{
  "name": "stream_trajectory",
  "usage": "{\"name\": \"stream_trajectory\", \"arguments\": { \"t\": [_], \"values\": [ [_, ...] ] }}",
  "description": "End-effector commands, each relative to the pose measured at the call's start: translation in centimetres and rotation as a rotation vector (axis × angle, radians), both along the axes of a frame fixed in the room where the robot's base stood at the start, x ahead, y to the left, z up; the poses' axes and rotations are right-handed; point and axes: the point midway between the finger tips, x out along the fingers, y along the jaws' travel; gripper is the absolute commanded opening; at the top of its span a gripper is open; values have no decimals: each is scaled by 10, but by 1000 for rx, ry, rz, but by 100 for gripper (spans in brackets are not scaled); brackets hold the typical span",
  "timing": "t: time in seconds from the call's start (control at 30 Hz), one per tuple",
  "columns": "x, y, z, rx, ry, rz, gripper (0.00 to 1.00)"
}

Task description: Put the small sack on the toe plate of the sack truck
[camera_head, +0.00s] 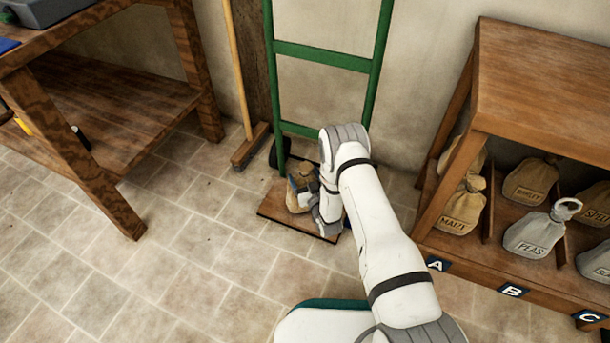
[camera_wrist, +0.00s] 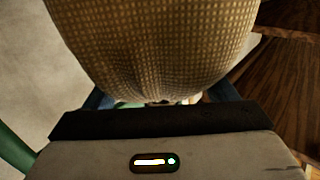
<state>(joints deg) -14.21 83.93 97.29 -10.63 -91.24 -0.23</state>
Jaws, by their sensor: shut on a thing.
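The small sack (camera_head: 298,196) is tan and hangs in or stands at my gripper (camera_head: 307,184), above or on the toe plate (camera_head: 288,226) of the sack truck (camera_head: 322,57). The toe plate is a brown board low on the floor, and the truck's green frame stands upright against the wall. In the wrist view the woven sack (camera_wrist: 150,45) fills the top middle. My gripper (camera_wrist: 155,101) is shut on it there, with blue fingers on each side. I cannot tell whether the sack's base touches the plate. My arm hides the plate's right end.
A broom (camera_head: 240,80) leans at the wall left of the truck. A wooden workbench (camera_head: 110,100) stands at the left. A shelf (camera_head: 545,75) with several labelled sacks, such as the PEAS sack (camera_head: 535,235), stands at the right. The tiled floor (camera_head: 170,260) in front is clear.

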Motion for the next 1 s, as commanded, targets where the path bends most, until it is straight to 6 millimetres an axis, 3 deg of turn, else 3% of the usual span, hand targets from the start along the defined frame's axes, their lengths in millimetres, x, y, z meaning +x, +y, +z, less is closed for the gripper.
{"name": "stream_trajectory", "arguments": {
  "t": [0.1, 0.43, 0.47, 0.7, 1.0],
  "values": [
    [1, 0, -13, 2, -5, 0, 8],
    [1, 1, -13, 3, -5, 1, 8],
    [0, 1, -15, 0, 1, 1, 80],
    [0, 1, -15, 0, 1, 1, 100],
    [-3, 0, -13, -1, 2, 2, 100]
  ]
}}
